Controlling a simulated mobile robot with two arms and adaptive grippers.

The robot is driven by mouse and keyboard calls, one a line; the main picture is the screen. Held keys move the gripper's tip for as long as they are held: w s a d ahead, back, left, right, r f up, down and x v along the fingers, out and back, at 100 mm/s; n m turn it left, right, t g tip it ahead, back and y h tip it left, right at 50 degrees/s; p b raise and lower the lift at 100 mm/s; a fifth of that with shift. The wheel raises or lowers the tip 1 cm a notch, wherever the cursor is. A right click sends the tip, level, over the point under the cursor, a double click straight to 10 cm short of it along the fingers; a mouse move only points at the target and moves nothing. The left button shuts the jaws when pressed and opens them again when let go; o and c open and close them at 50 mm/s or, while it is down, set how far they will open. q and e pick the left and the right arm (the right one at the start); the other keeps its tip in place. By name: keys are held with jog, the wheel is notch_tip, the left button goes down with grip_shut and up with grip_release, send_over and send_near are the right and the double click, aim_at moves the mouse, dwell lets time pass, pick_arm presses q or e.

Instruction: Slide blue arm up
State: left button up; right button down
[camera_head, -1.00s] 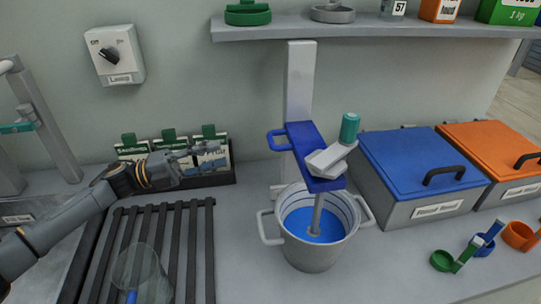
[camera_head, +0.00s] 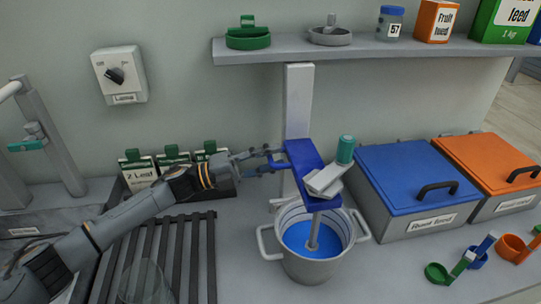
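The blue arm (camera_head: 305,160) sits on a white upright post (camera_head: 298,105) and carries a stirrer with a teal-capped motor (camera_head: 345,150). The stirrer's shaft reaches down into a pail (camera_head: 312,262) of blue liquid. The blue arm's loop handle (camera_head: 274,147) sticks out to the left. My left gripper (camera_head: 272,161) is at this handle, its fingers apart, one higher and one lower. The fingers overlap the handle in view; I cannot tell whether they touch it. My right gripper is not in view.
A shelf (camera_head: 370,50) with jars and boxes runs above the post. Blue-lidded (camera_head: 415,180) and orange-lidded (camera_head: 490,160) bins stand to the right. Seed packets (camera_head: 138,172) and a dark slatted rack (camera_head: 160,240) lie near my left arm. Scoops (camera_head: 465,265) lie at the front right.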

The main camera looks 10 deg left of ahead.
pick_arm(q)
jog(key=shift+c, duration=0.4)
grip_shut()
notch_tip(320, 180, up, 18)
jog(key=p, duration=1)
jog(key=shift+w, duration=0.15)
jog(key=shift+o, duration=0.4)
grip_release()
jog(key=shift+s+a+f, duration=0.1)
jog(key=shift+s+a, duration=0.05)
jog(key=shift+s, duration=0.05)
jog(key=shift+f, duration=0.1)
